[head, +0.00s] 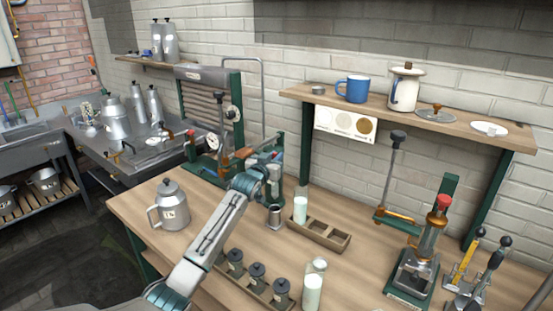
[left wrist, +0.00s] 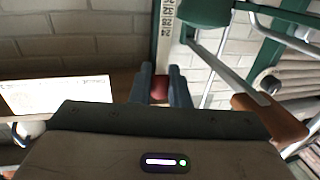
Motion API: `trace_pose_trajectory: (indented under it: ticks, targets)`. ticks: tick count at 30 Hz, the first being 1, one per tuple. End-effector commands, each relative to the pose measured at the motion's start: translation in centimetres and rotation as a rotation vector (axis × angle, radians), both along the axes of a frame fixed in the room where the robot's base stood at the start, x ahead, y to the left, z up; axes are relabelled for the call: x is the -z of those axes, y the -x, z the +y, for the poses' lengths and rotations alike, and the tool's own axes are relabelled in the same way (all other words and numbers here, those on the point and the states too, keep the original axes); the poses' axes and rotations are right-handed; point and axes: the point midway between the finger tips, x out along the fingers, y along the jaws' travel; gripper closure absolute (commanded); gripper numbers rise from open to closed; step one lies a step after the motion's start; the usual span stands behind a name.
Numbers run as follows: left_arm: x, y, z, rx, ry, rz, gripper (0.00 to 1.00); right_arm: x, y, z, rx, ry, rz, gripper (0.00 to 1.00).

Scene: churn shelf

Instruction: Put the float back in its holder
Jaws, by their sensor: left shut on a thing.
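My left gripper (head: 270,163) is at the back of the wooden bench, in front of a green-posted stand (head: 281,150). In the left wrist view my left gripper (left wrist: 162,88) has its two grey fingers closed around a small reddish thing (left wrist: 158,87), which looks like part of the float. The rest of it is hidden by the fingers and wrist. Just beyond it is a white strip (left wrist: 168,28) with dark marks beside a green post. I cannot make out the float's holder for certain. My right gripper is in neither view.
A metal cup (head: 274,217) and a wooden rack (head: 332,238) with a milk bottle (head: 300,209) stand close to the gripper. A metal pot (head: 171,210) is at the left. Dark-lidded jars (head: 257,274) are in front. A wall shelf (head: 455,130) overhangs the right.

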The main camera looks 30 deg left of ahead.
Motion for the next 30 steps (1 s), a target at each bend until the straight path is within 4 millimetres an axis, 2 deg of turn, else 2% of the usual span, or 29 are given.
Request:
trace_pose_trajectory:
  ticks: [8, 20, 30]
  targets:
    - [2.5, 0.0, 0.0, 0.0, -0.001, 0.0, 0.97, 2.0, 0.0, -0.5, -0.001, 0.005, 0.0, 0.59]
    - [5.6, 0.0, 0.0, 0.0, -0.001, 0.002, 0.97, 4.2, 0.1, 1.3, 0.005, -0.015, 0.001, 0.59]
    - [8.3, 0.0, 0.0, 0.0, -0.001, 0.001, 0.97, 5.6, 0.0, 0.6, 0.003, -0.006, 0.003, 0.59]
